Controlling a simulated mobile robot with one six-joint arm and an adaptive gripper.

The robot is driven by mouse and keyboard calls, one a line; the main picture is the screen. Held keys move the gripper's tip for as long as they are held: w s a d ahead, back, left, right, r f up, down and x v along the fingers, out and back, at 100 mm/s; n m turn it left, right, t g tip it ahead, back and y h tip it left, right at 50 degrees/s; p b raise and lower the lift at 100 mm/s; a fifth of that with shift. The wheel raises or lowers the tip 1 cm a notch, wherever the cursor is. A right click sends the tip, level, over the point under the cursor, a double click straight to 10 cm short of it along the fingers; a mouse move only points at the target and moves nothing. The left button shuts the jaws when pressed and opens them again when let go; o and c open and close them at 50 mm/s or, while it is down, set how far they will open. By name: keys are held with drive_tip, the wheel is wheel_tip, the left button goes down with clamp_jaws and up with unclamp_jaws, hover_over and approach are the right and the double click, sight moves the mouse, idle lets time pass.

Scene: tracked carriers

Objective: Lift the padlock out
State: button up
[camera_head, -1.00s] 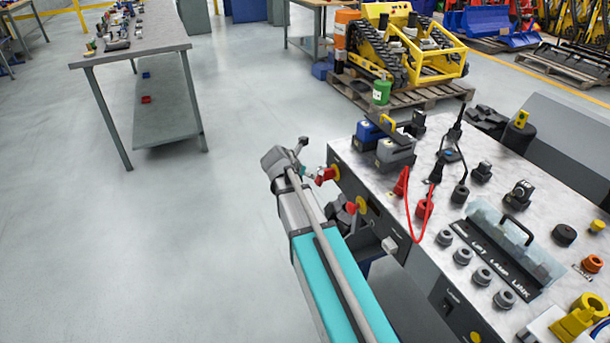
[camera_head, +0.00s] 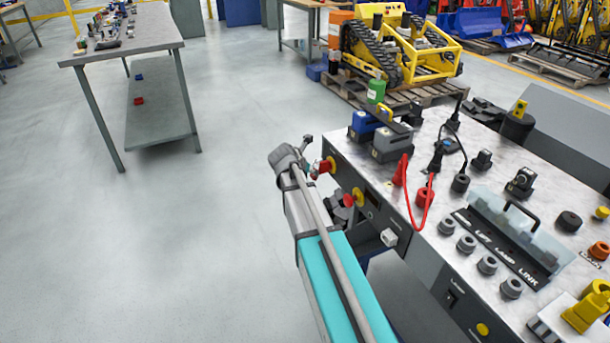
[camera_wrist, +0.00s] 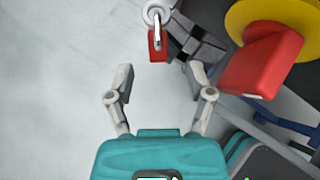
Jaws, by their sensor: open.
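The padlock (camera_wrist: 158,45) has a small red body. In the wrist view its bright metal shackle passes through a pale ring (camera_wrist: 157,14) near the top edge. My gripper (camera_wrist: 160,75) is open and empty, its two grey fingers spread apart on either side of the view. In the head view I cannot clearly tell the padlock apart from the red parts at the bench front (camera_head: 325,166).
The bench (camera_head: 400,215) carries plugs, sockets and a clear cover (camera_head: 512,228). A dark jointed part (camera_wrist: 193,40) is close to the padlock's right. Open floor (camera_head: 215,215) is left of the bench. A grey table (camera_head: 150,42) stands far left.

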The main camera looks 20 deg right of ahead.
drive_tip(key=shift+b+x, duration=1.9)
drive_tip(key=shift+x, duration=1.25)
drive_tip(key=shift+c, duration=0.2)
clamp_jaws()
